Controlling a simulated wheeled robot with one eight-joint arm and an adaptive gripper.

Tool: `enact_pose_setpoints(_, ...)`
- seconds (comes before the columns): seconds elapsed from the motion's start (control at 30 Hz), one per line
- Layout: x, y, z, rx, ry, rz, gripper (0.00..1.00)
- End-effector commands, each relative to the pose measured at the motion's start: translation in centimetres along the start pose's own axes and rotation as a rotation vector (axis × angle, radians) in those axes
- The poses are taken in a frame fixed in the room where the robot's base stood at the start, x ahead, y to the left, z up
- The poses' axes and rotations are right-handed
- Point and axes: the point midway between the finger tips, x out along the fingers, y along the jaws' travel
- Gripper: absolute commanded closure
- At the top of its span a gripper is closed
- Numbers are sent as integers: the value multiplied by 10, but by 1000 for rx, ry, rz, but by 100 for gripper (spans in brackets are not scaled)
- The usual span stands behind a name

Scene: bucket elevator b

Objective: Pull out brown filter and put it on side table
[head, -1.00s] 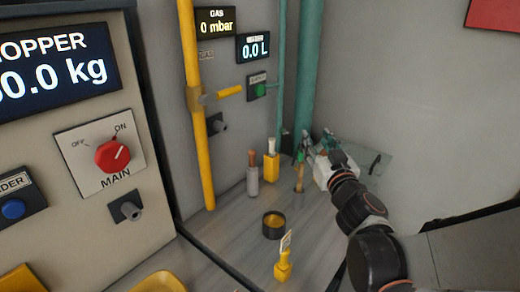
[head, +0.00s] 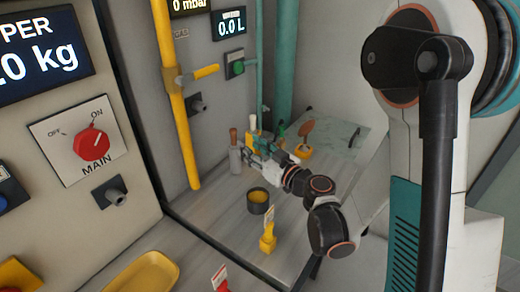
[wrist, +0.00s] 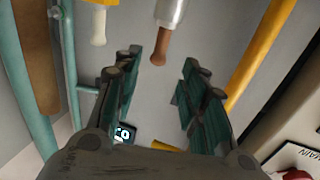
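A grey cylinder with a brown top (head: 234,137) stands upright on the grey surface (head: 215,205) by the back wall. Its brown end (wrist: 160,46) also shows in the wrist view, in front of the gap between my fingers. My gripper (head: 252,150) is open and empty, just right of this cylinder, and contact cannot be told. A second brown piece (head: 307,129) stands in a yellow base to the right of my gripper. I cannot tell for certain which brown piece is the filter. No side table can be made out for certain.
A yellow piece with a white top (head: 252,124) stands close behind my gripper. A dark round cup (head: 259,208) and a tagged yellow piece (head: 268,243) stand in front. A yellow pipe (head: 178,120) runs up the wall at left. A yellow tray (head: 143,278) lies at the bottom.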

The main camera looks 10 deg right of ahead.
Motion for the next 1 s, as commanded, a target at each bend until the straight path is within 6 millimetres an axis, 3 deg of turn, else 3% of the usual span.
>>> enact_pose_setpoints(0.3,58,-1,2,0,1,-1,61)
enact_pose_setpoints(0.5,84,0,1,0,1,0,61)
enact_pose_setpoints(0.97,95,0,0,0,1,1,61)
enact_pose_setpoints(1.0,95,0,0,0,1,1,66)
